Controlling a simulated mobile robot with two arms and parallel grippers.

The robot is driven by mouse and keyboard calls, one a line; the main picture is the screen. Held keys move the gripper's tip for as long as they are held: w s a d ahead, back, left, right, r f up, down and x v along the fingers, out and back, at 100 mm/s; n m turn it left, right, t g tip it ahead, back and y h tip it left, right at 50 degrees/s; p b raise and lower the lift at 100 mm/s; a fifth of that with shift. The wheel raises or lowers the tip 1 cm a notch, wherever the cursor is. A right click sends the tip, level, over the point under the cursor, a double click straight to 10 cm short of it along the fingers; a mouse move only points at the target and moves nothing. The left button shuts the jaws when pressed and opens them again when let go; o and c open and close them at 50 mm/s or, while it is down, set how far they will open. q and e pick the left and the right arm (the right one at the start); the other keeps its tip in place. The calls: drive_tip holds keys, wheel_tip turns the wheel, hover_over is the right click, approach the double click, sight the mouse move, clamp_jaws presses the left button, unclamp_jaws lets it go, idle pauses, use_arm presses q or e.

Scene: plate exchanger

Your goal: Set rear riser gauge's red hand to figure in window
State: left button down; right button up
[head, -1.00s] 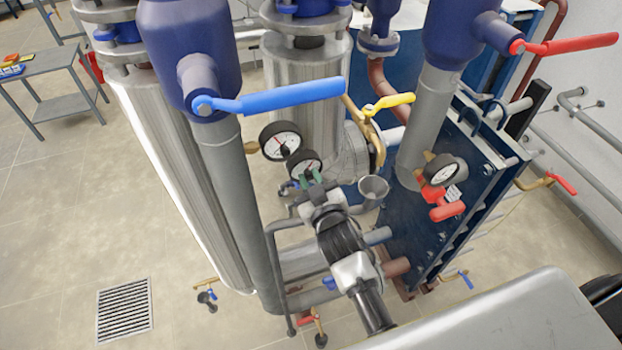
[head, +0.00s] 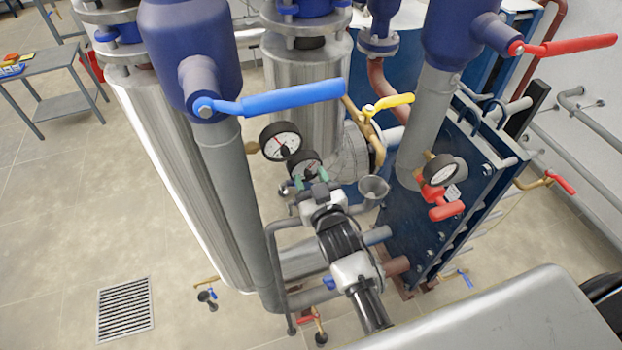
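The upper left gauge (head: 281,141) shows a thin red hand. A third gauge (head: 441,171) is on the right, by the right-hand riser. Dial figures and any window are too small to read. My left gripper is out of view.
A blue lever (head: 290,97) reaches across above the gauges. A yellow-handled valve (head: 388,102) and a grey funnel (head: 374,188) stand right of my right gripper. A grey riser pipe (head: 228,190) is on the left. The blue plate exchanger (head: 425,240) is at right.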

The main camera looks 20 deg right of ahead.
drive_tip(key=shift+s+f, duration=0.15)
drive_tip(key=shift+s, duration=0.2)
drive_tip(key=s+b, duration=0.3)
drive_tip(key=s, duration=0.7)
drive_tip(key=shift+d, duration=0.15)
drive_tip(key=shift+s, duration=0.1)
